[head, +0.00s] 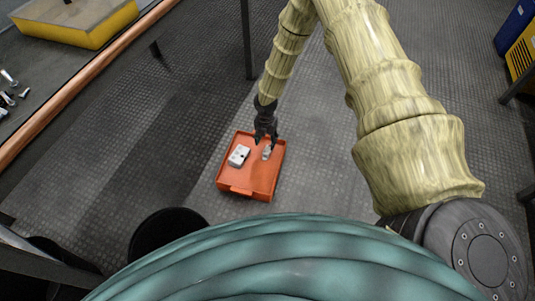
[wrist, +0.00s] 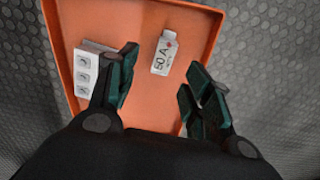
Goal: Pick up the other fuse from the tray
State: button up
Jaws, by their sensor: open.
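An orange tray (head: 250,187) rests on the floor; its bare bottom also shows in the wrist view (wrist: 150,110). A small white fuse (head: 267,152) lies in the tray, right of its middle. In the wrist view the fuse (wrist: 164,55) shows its "50 A" label and a red mark, just beyond the gap between my fingertips. My gripper (head: 265,139) is over the far part of the tray. In the wrist view its two dark green fingers (wrist: 158,75) are spread apart with nothing between them.
A white block (head: 238,156) with dark marks lies in the tray's left part, partly hidden by my left finger in the wrist view (wrist: 86,72). A bench (head: 75,80) with small metal parts (head: 10,90) stands at left. Bare floor surrounds the tray.

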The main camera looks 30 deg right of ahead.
aim_at(268, 150)
jog(key=shift+s+d+f+b, duration=0.15)
jog(key=shift+f+b, duration=0.75)
jog(key=shift+f, duration=0.85)
jog(key=shift+d+f+b, duration=0.1)
jog(key=shift+f+b, duration=0.75)
jog(key=shift+f, duration=0.85)
grip_shut()
